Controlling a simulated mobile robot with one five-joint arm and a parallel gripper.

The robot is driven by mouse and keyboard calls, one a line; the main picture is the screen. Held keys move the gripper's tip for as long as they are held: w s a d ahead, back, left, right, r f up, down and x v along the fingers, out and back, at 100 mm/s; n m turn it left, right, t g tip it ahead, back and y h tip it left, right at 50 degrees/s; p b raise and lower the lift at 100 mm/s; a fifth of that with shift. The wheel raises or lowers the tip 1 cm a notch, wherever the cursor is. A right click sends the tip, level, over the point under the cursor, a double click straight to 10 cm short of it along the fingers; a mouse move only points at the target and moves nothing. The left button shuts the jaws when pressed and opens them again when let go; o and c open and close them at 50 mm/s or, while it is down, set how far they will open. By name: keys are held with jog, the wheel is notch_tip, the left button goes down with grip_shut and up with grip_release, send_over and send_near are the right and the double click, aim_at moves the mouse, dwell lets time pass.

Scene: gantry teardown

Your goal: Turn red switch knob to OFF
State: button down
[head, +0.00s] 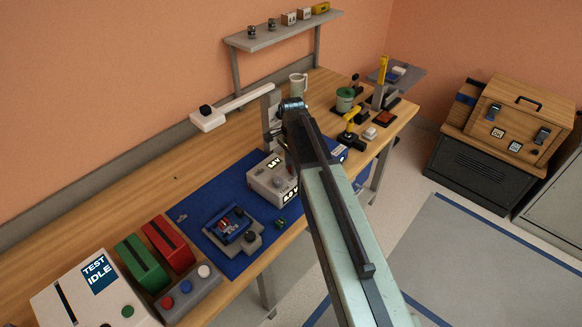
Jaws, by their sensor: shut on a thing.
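My gripper (283,154) is small and mostly hidden behind my own arm. It points down at the back right of a grey box with white labels (267,186), on the blue mat. It is shut on what I take to be the red switch knob. The knob itself is hidden by the gripper and arm, so its setting cannot be read.
A grey lamp post stands close behind my gripper, its white lamp head (208,119) to the left. A blue device in a grey fixture (234,231) sits nearer on the mat (205,197). Green and red bins (168,243) and a test box (95,290) stand front left.

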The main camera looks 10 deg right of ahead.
jog(key=shift+d+n, duration=0.1)
jog(key=shift+n, duration=0.8)
jog(key=n, duration=1)
jog(key=shift+w, duration=0.1)
jog(key=c, duration=1.1)
grip_release()
jog(key=shift+c, duration=0.2)
jog(key=shift+r, duration=0.1)
